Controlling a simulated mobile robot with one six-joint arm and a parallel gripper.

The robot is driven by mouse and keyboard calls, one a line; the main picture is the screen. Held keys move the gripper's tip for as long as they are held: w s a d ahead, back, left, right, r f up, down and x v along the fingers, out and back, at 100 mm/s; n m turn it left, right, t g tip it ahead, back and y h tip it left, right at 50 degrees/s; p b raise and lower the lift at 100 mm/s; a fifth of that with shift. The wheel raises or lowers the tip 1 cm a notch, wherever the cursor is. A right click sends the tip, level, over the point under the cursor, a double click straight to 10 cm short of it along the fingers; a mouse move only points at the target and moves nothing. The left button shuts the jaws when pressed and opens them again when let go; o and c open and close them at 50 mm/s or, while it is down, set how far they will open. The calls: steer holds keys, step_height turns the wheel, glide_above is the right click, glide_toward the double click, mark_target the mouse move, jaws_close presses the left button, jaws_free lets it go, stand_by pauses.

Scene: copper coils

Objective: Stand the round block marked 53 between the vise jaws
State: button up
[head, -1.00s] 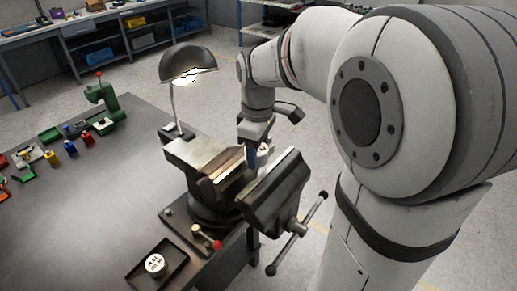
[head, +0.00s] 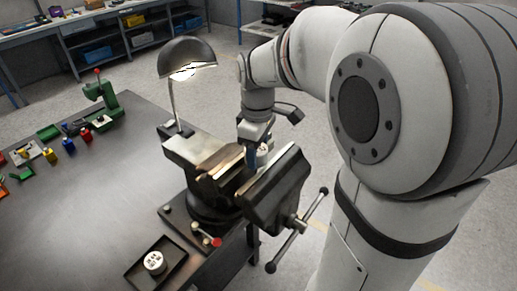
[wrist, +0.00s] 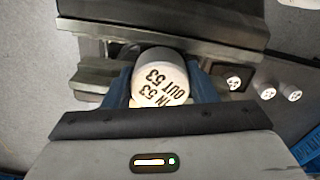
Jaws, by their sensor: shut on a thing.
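The round block marked 53 (wrist: 160,82) is a pale cylinder with black "IN 53 OUT 53" on its top face. My gripper (wrist: 160,92) is shut on it, with a blue finger on each side. In the head view my gripper (head: 252,158) is at the vise (head: 205,205), over the gap between its jaws. A small pale part of the block (head: 264,147) shows beside the blue finger. In the wrist view the block is over the gap next to the jaw (wrist: 165,42). Its lower end is hidden, so I cannot tell whether it touches the vise.
Another round white block (head: 154,261) is in a black tray (head: 134,281) at the table's front. More pale round pieces (wrist: 268,91) show at the wrist view's right. A lamp (head: 187,60) stands behind the vise. The vise handle (head: 298,231) juts out past the table edge.

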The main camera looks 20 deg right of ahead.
steer(key=shift+f+b, duration=0.5)
steer(key=shift+f, duration=0.25)
stand_by(1.2)
stand_by(0.3)
steer(key=o, duration=1.2)
steer(key=shift+r, duration=0.1)
steer(key=shift+s+r+p, duration=0.1)
steer(key=shift+r+p, duration=2.95)
steer(key=shift+r, duration=0.9)
steer(key=s+m+b, duration=0.1)
steer(key=s, duration=0.1)
steer(key=s+f+m+t, duration=0.1)
steer(key=s+m, duration=0.1)
steer(key=s, duration=0.1)
steer(key=s+m+b, duration=0.1)
steer(key=s+m, duration=0.1)
steer(key=s, duration=0.1)
steer(key=shift+f+t+b, duration=0.3)
steer(key=shift+f+t, duration=0.1)
steer(key=s+f+m+t+b, duration=0.1)
steer(key=s+f+m, duration=0.2)
steer(key=s+m, duration=0.2)
steer(key=shift+s+t, duration=0.3)
steer(key=shift+s, duration=0.3)
